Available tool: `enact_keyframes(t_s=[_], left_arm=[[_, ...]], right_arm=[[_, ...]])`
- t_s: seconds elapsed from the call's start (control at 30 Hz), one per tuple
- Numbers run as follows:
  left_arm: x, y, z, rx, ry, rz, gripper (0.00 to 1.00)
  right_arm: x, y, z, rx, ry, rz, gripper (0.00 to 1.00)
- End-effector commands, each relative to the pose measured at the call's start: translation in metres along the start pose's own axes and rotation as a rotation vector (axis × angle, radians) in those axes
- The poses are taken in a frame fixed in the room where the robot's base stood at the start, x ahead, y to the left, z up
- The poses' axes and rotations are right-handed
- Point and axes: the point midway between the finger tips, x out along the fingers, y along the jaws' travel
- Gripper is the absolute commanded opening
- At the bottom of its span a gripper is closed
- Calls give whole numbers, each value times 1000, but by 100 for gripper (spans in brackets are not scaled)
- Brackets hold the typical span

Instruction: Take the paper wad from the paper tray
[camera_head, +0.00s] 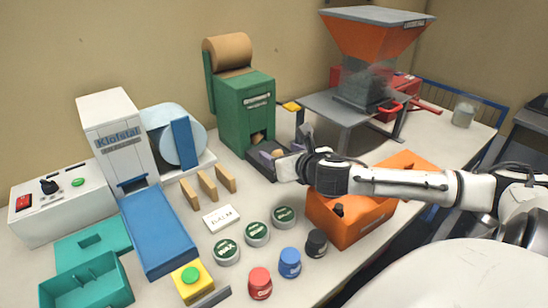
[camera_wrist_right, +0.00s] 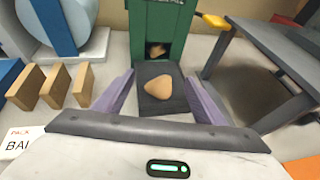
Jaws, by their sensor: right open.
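The paper wad (camera_wrist_right: 158,87) is a tan, rounded lump lying on the dark paper tray (camera_wrist_right: 153,107) at the foot of the green paper machine (camera_head: 245,106). In the head view the tray (camera_head: 262,170) shows beside my right gripper (camera_head: 283,153), which partly covers it and the wad. In the right wrist view the purple fingers of my right gripper (camera_wrist_right: 160,97) are open, one on each side of the tray, with the wad between them in the picture. I cannot tell whether they touch anything. My left gripper is out of view.
An orange bin (camera_head: 345,226) stands under my right arm. A grey table with the orange hopper (camera_head: 372,42) is right of the green machine. Several wooden blocks (camera_head: 208,184), green-lidded tins (camera_head: 257,234) and small jars (camera_head: 290,262) stand to the left and front.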

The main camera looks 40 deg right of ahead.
Motion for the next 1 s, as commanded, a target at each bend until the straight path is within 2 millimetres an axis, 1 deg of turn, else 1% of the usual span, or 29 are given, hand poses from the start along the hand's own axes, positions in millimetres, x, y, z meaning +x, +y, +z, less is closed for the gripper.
enact_keyframes(t_s=[0.03,0.1,0.27,0.33,0.5,0.6,0.7,0.93,1.0], left_arm=[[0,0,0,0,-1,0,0],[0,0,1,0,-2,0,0],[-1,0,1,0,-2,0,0],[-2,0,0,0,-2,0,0],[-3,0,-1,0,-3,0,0],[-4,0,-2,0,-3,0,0],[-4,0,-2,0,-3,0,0],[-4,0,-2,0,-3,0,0],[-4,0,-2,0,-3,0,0]], right_arm=[[7,-1,1,5,-1,-2,64],[13,0,1,3,-1,0,64],[21,0,0,1,0,0,64],[28,0,0,5,-1,1,64],[54,0,-2,5,0,0,64],[64,0,-1,3,-1,0,64],[70,0,-2,0,-1,2,64],[70,0,-2,-1,0,2,64],[70,0,-2,-1,0,2,52]])
